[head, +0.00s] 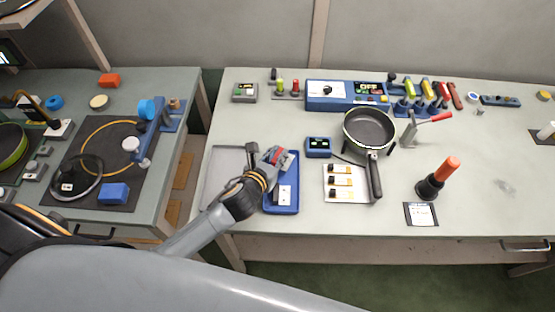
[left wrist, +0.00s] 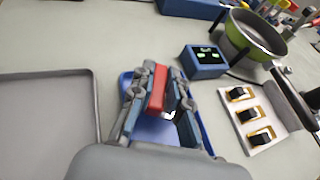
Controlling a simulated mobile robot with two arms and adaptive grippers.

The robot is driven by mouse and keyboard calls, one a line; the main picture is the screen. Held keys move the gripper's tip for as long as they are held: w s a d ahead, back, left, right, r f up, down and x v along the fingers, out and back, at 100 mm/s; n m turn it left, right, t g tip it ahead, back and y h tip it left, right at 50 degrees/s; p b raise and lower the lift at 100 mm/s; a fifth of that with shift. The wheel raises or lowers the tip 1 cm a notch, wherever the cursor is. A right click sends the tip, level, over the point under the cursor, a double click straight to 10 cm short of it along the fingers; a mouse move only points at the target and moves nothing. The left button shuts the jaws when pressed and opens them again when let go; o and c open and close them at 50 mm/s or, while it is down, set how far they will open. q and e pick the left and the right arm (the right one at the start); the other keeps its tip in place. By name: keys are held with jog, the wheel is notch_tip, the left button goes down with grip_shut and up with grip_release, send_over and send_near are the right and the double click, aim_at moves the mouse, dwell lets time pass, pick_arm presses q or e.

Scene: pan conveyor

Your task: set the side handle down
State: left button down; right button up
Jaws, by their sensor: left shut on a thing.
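My left gripper (head: 273,160) is over the back of the small blue tray (head: 294,208). In the left wrist view its two fingers (left wrist: 160,92) are shut on a red piece with a darker part beside it, which I take for the side handle (left wrist: 157,88). The blue tray also shows below and around the fingers in the left wrist view (left wrist: 126,78). A pale block (head: 283,193) lies in the tray. My right gripper is not in view.
A grey tray (head: 215,188) is left of the blue one. To the right are a small blue display box (head: 318,147), a white panel with several switches (head: 330,197) and a frying pan (head: 368,128).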

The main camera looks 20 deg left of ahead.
pick_arm(q)
jog(key=shift+f, duration=1.5)
jog(key=shift+f, duration=0.2)
jog(key=c, duration=1.3)
grip_release()
jog(key=shift+r, duration=0.1)
jog(key=shift+s+r, duration=0.1)
jog(key=shift+r, duration=0.05)
jog(key=v, duration=1.2)
jog(key=shift+b, duration=0.4)
